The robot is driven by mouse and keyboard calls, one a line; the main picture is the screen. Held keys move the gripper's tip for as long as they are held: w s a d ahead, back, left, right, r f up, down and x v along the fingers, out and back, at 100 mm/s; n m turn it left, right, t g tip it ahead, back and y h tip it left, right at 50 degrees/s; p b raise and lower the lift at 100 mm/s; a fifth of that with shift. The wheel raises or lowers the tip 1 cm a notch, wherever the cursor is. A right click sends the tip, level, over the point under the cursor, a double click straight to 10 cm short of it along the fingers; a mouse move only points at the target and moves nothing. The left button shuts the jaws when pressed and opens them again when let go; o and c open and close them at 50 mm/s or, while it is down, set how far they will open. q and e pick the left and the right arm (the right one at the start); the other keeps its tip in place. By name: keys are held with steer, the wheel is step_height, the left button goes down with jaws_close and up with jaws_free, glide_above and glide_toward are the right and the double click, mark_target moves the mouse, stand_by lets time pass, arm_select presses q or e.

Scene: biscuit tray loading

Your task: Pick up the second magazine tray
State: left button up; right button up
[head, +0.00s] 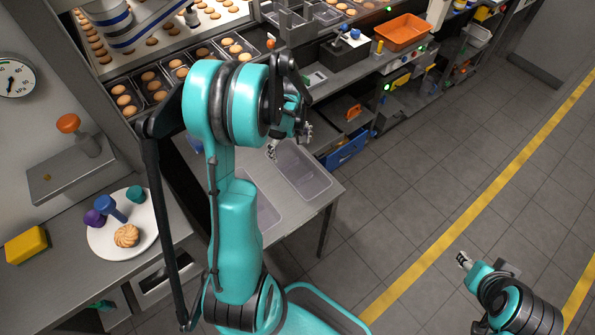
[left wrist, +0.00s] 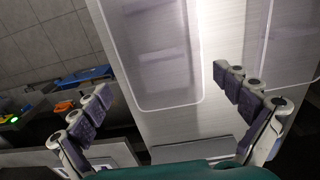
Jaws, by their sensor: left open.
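Two clear, shallow trays lie on a small metal table. One tray (head: 306,183) is at the table's far end, and the other tray (head: 268,217) is nearer and partly hidden behind my left arm. I cannot tell which is the second magazine tray. My left gripper (head: 289,142) is open and empty above the far tray. In the left wrist view, its spread fingers (left wrist: 161,82) frame a tray edge (left wrist: 168,107), apart from it; another tray edge (left wrist: 262,50) shows at the right. My right gripper (head: 465,260) is over the floor at lower right, its jaws unclear.
Biscuits fill trays along a conveyor (head: 180,30) at the top left. A plate (head: 110,240) with a biscuit and small coloured things sits on the left counter. An orange bin (head: 402,32) stands on the back shelving. The floor right of the table is clear.

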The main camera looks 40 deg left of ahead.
mark_target(291, 162)
arm_select(q)
steer(key=f+b, duration=0.1)
steer(key=f, duration=0.2)
steer(key=f+b, duration=0.1)
steer(key=f, duration=0.2)
steer(key=shift+s+d, duration=0.15)
steer(key=shift+s, duration=0.05)
steer(key=shift+r, duration=0.15)
steer(key=c, duration=0.5)
